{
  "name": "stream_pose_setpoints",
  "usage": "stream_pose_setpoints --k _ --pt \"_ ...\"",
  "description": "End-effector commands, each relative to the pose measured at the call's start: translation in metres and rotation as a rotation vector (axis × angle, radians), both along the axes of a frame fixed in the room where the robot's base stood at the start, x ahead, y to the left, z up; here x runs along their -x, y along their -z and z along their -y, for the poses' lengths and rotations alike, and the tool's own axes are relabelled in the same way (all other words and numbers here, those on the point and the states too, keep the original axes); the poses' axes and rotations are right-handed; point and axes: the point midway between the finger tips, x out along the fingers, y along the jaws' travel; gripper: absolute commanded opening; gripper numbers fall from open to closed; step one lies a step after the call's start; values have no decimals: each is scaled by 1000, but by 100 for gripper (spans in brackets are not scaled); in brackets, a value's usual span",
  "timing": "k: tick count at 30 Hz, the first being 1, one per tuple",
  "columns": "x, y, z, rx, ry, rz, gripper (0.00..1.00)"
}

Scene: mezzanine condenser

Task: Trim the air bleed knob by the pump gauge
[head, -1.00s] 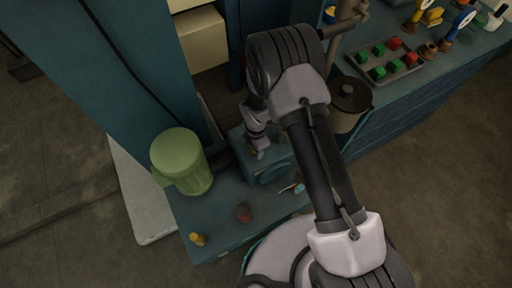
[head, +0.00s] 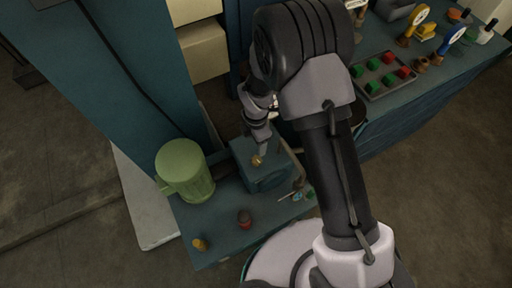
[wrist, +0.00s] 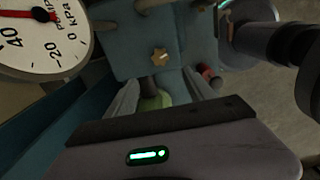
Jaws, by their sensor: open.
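A small brass star-shaped knob (wrist: 160,56) sits on a teal housing (wrist: 135,30) in the wrist view. It also shows in the head view (head: 257,160), on top of the teal pump box. A round white pump gauge (wrist: 45,35) with a red needle, marked kPa, fills the wrist view's upper left. I cannot make the gauge out in the head view. My gripper (wrist: 162,76) is open and empty, its two pale fingers pointing toward the knob, one to each side below it in the picture. In the head view my gripper (head: 263,148) is just above the knob, seemingly not touching.
A green ribbed motor (head: 184,170) stands left of the box. A red knob (head: 245,218) and a yellow knob (head: 200,243) stand on the front deck. A tray (head: 372,88) of green and red blocks lies at upper right. A dark pipe fitting (wrist: 290,42) is at right in the wrist view.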

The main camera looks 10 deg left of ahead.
Motion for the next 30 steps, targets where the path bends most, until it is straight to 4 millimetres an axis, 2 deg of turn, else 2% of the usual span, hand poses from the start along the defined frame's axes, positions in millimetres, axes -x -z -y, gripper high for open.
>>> stream_pose_setpoints --k 1,6,20,22,23,25,26,27,28,30 --pt "0 -14 0 -1 0 1 62" --pt "0 -35 0 0 1 0 62" --pt "0 -37 0 0 1 0 62" --pt "-1 -43 2 -4 25 5 62" --pt "-4 -52 4 -9 61 12 62" --pt "-10 -89 16 -37 233 41 62" --pt "-12 -111 26 -56 345 56 62" --pt "-12 -145 40 -88 521 78 62" --pt "-8 -170 52 -116 662 91 62" --pt "8 -224 82 -188 994 114 62"
